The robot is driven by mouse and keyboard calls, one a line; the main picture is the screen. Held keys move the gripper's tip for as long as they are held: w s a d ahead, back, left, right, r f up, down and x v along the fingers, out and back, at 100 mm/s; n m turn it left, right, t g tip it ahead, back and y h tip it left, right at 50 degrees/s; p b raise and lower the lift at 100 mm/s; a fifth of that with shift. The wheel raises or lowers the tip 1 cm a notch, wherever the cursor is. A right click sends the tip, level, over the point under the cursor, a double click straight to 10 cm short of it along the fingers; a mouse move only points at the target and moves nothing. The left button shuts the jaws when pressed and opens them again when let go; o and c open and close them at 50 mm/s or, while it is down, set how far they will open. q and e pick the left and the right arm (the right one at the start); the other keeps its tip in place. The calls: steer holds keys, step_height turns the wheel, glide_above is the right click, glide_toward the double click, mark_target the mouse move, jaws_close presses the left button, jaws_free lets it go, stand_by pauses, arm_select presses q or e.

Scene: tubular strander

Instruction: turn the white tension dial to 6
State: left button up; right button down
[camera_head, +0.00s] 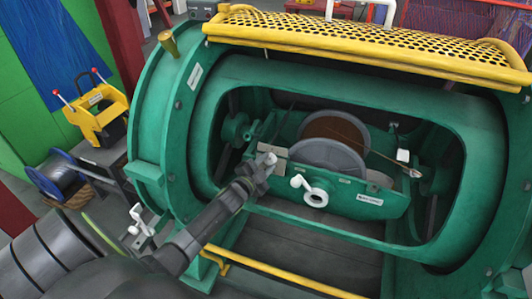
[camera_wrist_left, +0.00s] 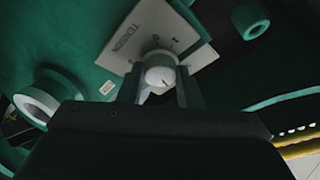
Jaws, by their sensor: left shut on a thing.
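The white tension dial (camera_wrist_left: 160,70) sits on a pale plate (camera_wrist_left: 135,35) lettered TENSION in the left wrist view. A 0 and what looks like a 1 show on the plate beside the dial; the other numbers are hidden or unreadable. My left gripper (camera_wrist_left: 160,86) has one finger on each side of the dial and is shut on it. In the head view my left gripper (camera_head: 260,172) reaches into the green drum's opening to the dial, at the left end of the cradle. The dial's setting cannot be read. My right gripper is not in view.
A white ring (camera_head: 316,197) with a lever sits right of the dial, on the cradle (camera_head: 365,203) carrying a grey-flanged spool (camera_head: 325,157). The green drum rim (camera_head: 178,140) surrounds the opening, with a yellow perforated guard (camera_head: 370,45) above. A yellow rail (camera_head: 270,266) runs below.

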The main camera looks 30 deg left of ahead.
arm_select(q)
steer(key=m+p, duration=0.1)
steer(key=p, duration=0.1)
steer(key=m+p, duration=0.1)
steer(key=p, duration=0.1)
steer(key=shift+r+m+g+h, duration=0.3)
steer(key=shift+r+h, duration=0.05)
steer(key=shift+h, duration=0.05)
steer(key=m+p, duration=0.2)
steer(key=p, duration=0.1)
steer(key=shift+a+r+m+g+h, duration=0.1)
steer(key=shift+m+g+h, duration=0.2)
steer(key=m+p, duration=0.2)
steer(key=m, duration=0.1)
steer(key=shift+g, duration=0.4)
steer(key=shift+m+g+p, duration=0.3)
steer(key=shift+m+p, duration=0.7)
steer(key=shift+m, duration=0.2)
steer(key=o, duration=1)
steer(key=shift+c, duration=0.2)
